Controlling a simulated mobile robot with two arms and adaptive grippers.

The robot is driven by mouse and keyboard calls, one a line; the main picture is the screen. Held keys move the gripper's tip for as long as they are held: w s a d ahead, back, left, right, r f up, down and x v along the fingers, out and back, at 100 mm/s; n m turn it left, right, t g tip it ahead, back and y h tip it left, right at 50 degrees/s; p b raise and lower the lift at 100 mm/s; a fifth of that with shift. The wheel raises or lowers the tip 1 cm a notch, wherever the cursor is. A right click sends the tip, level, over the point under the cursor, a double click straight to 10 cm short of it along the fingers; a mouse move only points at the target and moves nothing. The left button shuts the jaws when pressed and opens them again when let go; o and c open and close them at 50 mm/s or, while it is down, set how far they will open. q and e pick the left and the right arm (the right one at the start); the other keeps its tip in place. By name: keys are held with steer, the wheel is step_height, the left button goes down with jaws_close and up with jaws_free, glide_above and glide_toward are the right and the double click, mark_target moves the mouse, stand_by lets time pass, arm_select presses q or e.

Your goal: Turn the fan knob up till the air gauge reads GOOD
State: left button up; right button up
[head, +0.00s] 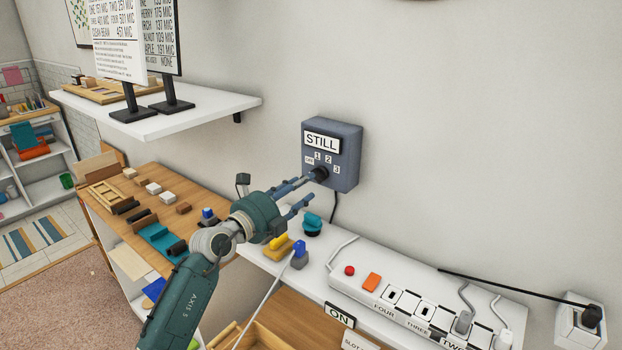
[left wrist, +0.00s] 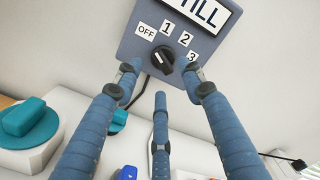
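The grey-blue fan control box (head: 350,150) is on the wall, and its sign reads STILL. Below the sign are labels OFF, 1, 2 and 3 around a black knob (left wrist: 160,62). In the left wrist view the knob has a small light mark near its top; I cannot tell for sure which label it points to. My left gripper (head: 306,188) reaches up to the box from the lower left. Its blue fingers (left wrist: 162,82) are spread, with the knob showing between their tips. They do not look closed on it. In the head view the fingers partly cover the knob. My right gripper is not in view.
Below is a narrow white shelf (head: 318,262) with a teal knob-like piece (head: 312,222), a yellow piece (head: 279,243) and a white power strip (head: 405,303). A white upper shelf (head: 215,108) holds signs at left. The wall right of the box is clear.

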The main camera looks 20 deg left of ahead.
mark_target(319, 175)
arm_select(q)
steer(key=shift+x, duration=2.25)
steer(key=shift+c, duration=0.2)
jaws_close()
